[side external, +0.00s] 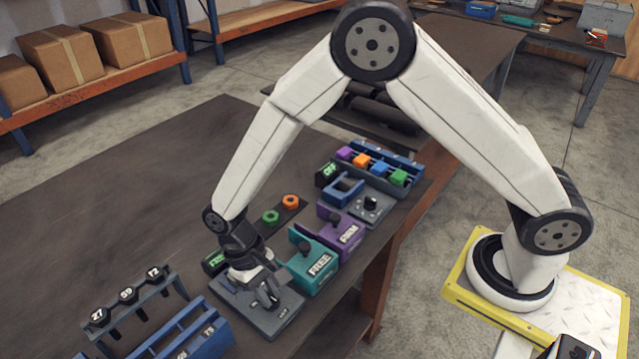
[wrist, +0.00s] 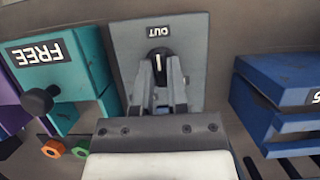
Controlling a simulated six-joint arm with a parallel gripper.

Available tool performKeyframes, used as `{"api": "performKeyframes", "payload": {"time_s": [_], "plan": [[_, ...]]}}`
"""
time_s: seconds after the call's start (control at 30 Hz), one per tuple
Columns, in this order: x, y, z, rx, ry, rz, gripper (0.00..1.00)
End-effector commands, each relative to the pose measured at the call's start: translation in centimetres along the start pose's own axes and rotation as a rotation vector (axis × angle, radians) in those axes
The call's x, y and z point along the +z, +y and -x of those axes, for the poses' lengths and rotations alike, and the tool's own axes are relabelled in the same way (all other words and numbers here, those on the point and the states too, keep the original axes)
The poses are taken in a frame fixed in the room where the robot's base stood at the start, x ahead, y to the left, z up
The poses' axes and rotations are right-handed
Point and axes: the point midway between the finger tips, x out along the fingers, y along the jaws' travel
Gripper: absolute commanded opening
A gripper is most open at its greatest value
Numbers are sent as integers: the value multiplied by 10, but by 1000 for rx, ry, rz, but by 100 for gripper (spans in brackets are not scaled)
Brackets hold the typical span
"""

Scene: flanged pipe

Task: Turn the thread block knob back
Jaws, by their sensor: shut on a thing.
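The thread block (side external: 285,322) is a grey block on the workbench, with a small label at its near edge. In the wrist view the block (wrist: 193,45) carries a label that seems to read OUT, upside down, and a round black knob (wrist: 158,54) with a white pointer line. My gripper (wrist: 161,72) has its two fingers on either side of the knob and is shut on it. The pointer line runs roughly along the picture's vertical. In the side view my gripper (side external: 268,296) is low over the block and hides the knob.
A teal block labelled FREE (side external: 315,266) with a dark knob stands close to the right, and a purple block (side external: 340,235) lies beyond it. A blue rack (side external: 185,333) and a grey rack with numbered pieces (side external: 132,302) stand to the left. The bench's far left is clear.

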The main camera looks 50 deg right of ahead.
Motion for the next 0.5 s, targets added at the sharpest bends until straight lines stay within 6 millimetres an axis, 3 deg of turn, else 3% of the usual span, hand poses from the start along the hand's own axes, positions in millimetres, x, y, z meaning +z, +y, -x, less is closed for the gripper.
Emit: {"api": "performKeyframes", "payload": {"time_s": [0.03, 0.13, 0.5], "plan": [[0, 0, 1, 0, 2, 3, 24], [0, 0, 1, 0, 2, 2, 53], [0, 0, 2, -1, 1, 0, 53]]}}
